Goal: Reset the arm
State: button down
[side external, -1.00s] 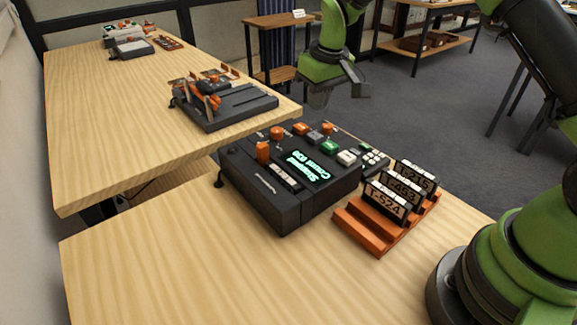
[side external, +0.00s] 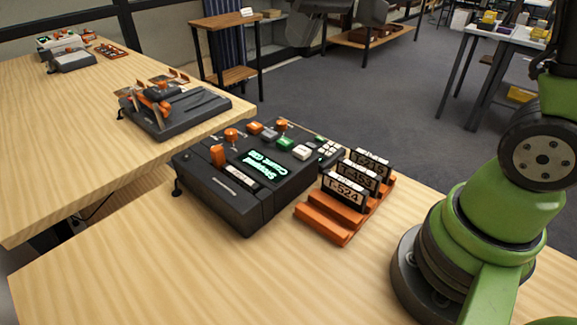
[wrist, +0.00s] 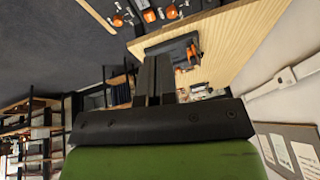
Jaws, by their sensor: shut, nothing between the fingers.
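My gripper (wrist: 157,80) shows in the wrist view with its two dark fingers side by side and closed together, holding nothing. It points out over the room, with table edge and floor beyond it. In the side external view my green arm base (side external: 470,235) stands at the right of the near table, and the arm rises out of the top right of the frame. Dark grey parts at the top middle may be my wrist end, but the fingers cannot be made out there.
A black control box (side external: 240,200) with a lit green screen stands on the near table (side external: 150,285). Beside it is an orange rack (side external: 325,225) holding black label plates, one reading T-524. A dark tray device (side external: 190,115) sits on the far table. The near table's front is clear.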

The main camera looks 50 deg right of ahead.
jog(key=s+a+r+m+t, duration=0.1)
jog(key=s, duration=0.7)
jog(key=s+a+m+t+y, duration=0.1)
jog(key=s, duration=0.8)
jog(key=shift+a+r+t, duration=0.3)
jog(key=shift+r, duration=0.1)
dwell(1.0)
